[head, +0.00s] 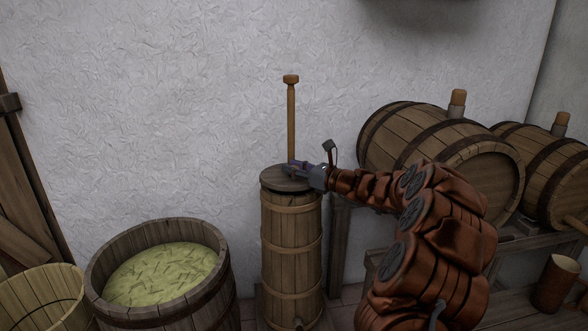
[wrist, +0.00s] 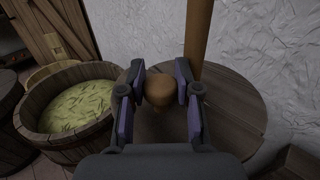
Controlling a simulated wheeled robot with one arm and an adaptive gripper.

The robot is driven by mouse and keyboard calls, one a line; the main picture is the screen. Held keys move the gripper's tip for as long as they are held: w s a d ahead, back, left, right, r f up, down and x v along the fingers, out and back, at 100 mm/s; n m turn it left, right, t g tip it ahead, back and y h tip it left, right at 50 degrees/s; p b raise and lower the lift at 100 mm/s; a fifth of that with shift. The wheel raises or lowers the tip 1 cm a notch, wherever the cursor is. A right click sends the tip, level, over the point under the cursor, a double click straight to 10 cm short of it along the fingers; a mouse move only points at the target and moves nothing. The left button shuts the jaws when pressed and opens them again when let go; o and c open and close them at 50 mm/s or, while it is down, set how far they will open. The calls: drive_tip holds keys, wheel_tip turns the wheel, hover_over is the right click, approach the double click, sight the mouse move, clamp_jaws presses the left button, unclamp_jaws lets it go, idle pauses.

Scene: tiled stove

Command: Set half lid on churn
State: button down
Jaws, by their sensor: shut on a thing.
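The churn (head: 291,245) is a tall, narrow wooden barrel with pale hoops, standing upright against the wall. A wooden staff (head: 291,120) rises from its top. My gripper (head: 290,167) is at the churn's top, beside the staff. In the wrist view its fingers are closed on both sides of a round wooden knob (wrist: 158,89), which belongs to the half lid (wrist: 150,126). Dark boards (wrist: 235,112) also show to the right, around the staff. The half lid appears at the churn's mouth; whether it rests flush or hovers slightly I cannot tell. My fingers hide part of it.
An open tub (head: 160,275) of greenish shredded stuff stands left of the churn, with a smaller wooden tub (head: 42,300) beyond. Barrels (head: 435,150) lie on a rack to the right. The white wall is close behind the churn.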

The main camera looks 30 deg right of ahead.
drive_tip(key=shift+f+b, duration=0.4)
drive_tip(key=shift+f, duration=0.2)
drive_tip(key=shift+f, duration=0.55)
drive_tip(key=c, duration=0.7)
unclamp_jaws()
drive_tip(key=shift+v, duration=3.75)
